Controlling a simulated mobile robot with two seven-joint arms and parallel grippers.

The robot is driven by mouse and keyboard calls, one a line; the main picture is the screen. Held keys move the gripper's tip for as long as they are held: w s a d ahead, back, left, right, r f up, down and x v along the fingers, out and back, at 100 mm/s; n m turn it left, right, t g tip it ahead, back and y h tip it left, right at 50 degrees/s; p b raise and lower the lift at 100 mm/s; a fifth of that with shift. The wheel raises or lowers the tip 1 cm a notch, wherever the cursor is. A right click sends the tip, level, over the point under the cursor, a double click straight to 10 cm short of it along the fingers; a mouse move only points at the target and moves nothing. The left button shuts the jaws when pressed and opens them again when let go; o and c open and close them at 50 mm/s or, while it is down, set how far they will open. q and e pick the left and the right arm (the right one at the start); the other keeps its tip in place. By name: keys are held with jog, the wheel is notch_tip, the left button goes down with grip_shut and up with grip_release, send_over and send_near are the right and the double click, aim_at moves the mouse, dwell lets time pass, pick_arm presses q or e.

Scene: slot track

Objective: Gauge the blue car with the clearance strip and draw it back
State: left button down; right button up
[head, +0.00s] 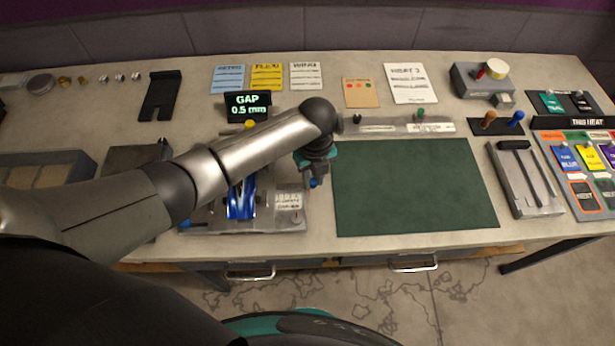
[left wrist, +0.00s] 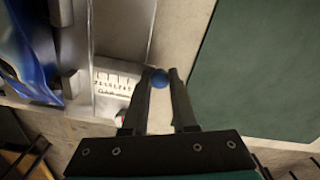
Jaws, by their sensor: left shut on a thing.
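The blue car (head: 241,200) sits on a grey gauge fixture (head: 205,216); my left forearm hides part of both. The car also shows at the left edge of the left wrist view (left wrist: 22,58). A white scale plate (head: 289,200) is right of the car. My left gripper (head: 314,181) is at the fixture's right side, pointing down. In the left wrist view its fingertips (left wrist: 160,76) are shut on a small blue knob (left wrist: 159,78) beside the scale. I cannot make out the clearance strip itself. My right gripper is not in view.
A small display (head: 248,105) reads GAP 0.5 mm. A green mat (head: 415,188) lies clear to the right. A slotted grey block (head: 525,180) and coloured cards (head: 580,165) are farther right. A grey rail (head: 400,126) lies behind the mat.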

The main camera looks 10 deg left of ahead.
aim_at(315, 181)
pick_arm(q)
jog(key=c, duration=0.7)
grip_release()
jog(key=shift+w+d, duration=0.1)
jog(key=shift+d, duration=0.15)
notch_tip(315, 181, up, 15)
jog(key=p, duration=0.1)
jog(key=shift+r+p, duration=0.2)
jog(key=shift+p, duration=0.2)
